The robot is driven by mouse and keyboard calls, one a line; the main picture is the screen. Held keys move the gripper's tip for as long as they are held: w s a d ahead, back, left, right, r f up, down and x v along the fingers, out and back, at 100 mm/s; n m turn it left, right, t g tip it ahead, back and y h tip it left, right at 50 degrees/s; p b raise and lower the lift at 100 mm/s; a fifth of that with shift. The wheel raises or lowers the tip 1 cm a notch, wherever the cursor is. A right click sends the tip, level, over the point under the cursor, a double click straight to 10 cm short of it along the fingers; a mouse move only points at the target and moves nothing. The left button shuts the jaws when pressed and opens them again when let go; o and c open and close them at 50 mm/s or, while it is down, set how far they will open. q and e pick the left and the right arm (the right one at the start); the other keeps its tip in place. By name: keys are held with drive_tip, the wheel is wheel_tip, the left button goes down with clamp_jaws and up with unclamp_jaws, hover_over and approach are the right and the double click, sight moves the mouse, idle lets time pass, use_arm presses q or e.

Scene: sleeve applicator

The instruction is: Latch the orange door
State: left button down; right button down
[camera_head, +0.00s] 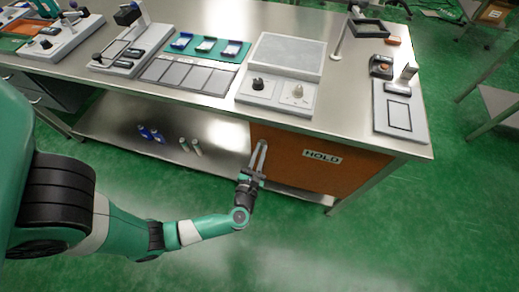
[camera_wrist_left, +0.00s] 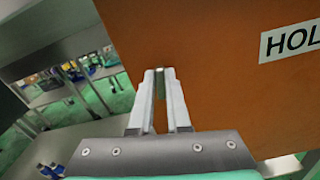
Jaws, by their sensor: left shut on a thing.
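The orange door (camera_head: 290,168) is under the right part of the steel table and carries a white HOLD label (camera_head: 322,157). It also fills the right of the left wrist view (camera_wrist_left: 225,85). It looks roughly in line with the table front; I cannot tell whether it is fully closed. My left gripper (camera_head: 261,147) is at the door's left part, fingers pointing at its face. Its fingers are shut on a small metal piece (camera_wrist_left: 158,73) at the door, probably its handle or latch, mostly hidden between the fingertips. My right gripper is not in view.
A steel lower shelf (camera_head: 215,160) left of the door holds blue and white bottles (camera_head: 150,134). The tabletop (camera_head: 350,95) above carries several fixtures, trays and a knob panel (camera_head: 277,92). The green floor (camera_head: 300,245) in front of the door is clear.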

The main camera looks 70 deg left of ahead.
use_arm(q)
drive_tip(key=m+p, duration=0.1)
drive_tip(key=m, duration=0.1)
drive_tip(key=m+p, duration=0.1)
drive_tip(key=m, duration=0.2)
drive_tip(key=m+p, duration=0.1)
drive_tip(key=m, duration=0.2)
drive_tip(key=shift+w+d+f, duration=0.15)
drive_tip(key=shift+w+d, duration=0.1)
drive_tip(key=shift+w, duration=0.05)
drive_tip(key=m, duration=0.2)
drive_tip(key=m+p, duration=0.1)
drive_tip(key=shift+f+m, duration=0.2)
drive_tip(key=shift+m, duration=0.2)
drive_tip(key=shift+w+f+m+p, duration=0.15)
drive_tip(key=shift+m+p, duration=0.2)
drive_tip(key=shift+m, duration=0.6)
drive_tip(key=shift+s+f+m+p, duration=0.1)
drive_tip(key=shift+m+p, duration=0.2)
drive_tip(key=shift+m, duration=0.65)
drive_tip(key=c, duration=0.9)
unclamp_jaws()
drive_tip(key=shift+d, duration=0.1)
